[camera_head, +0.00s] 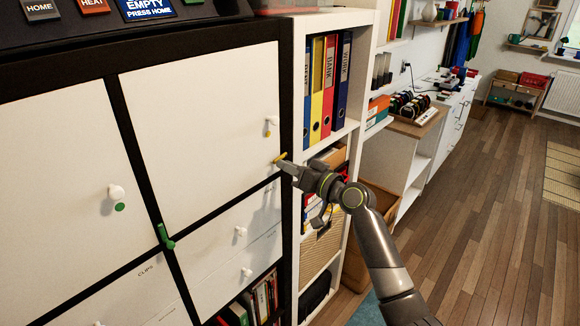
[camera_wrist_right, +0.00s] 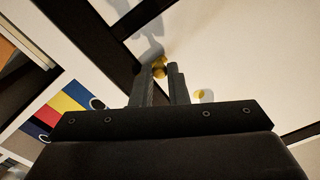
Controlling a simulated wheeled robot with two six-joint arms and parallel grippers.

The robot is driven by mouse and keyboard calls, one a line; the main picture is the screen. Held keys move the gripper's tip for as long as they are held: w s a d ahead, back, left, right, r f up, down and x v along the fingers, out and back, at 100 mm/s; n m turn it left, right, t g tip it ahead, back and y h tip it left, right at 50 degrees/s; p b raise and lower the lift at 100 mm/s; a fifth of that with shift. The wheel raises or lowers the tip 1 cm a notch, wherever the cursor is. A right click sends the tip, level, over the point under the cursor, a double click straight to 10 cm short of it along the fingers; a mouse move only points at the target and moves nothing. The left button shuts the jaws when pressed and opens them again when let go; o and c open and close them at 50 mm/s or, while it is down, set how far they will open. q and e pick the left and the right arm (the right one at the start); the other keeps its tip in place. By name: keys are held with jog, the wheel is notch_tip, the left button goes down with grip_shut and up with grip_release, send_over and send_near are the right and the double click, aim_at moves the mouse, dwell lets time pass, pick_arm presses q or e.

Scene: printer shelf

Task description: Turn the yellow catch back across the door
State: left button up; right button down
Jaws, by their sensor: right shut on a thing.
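The yellow catch (camera_head: 280,157) sits low on the right edge of the right-hand white door (camera_head: 205,130), next to the black frame. It looks tilted, its right end higher in the head view. My right gripper (camera_head: 284,165) has come in from the right and is shut on the catch. In the right wrist view the yellow catch (camera_wrist_right: 160,66) shows between the two dark fingers (camera_wrist_right: 163,82), which partly hide it. The door looks shut, and its white knob (camera_head: 271,121) with a yellow dot is above the catch. My left gripper is not in view.
A green catch (camera_head: 165,237) is on the frame by the left-hand door (camera_head: 60,190). A white shelf with several binders (camera_head: 328,85) stands close to the right, beside my right arm. Drawers (camera_head: 235,245) are below the door. The wooden floor (camera_head: 480,190) at right is open.

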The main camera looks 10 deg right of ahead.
jog(key=shift+r+m, duration=0.2)
jog(key=shift+m, duration=0.4)
jog(key=c, duration=1.4)
grip_release()
jog(key=b+v, duration=0.3)
jog(key=v, duration=1.4)
jog(key=shift+s+b, duration=0.2)
jog(key=shift+b, duration=0.2)
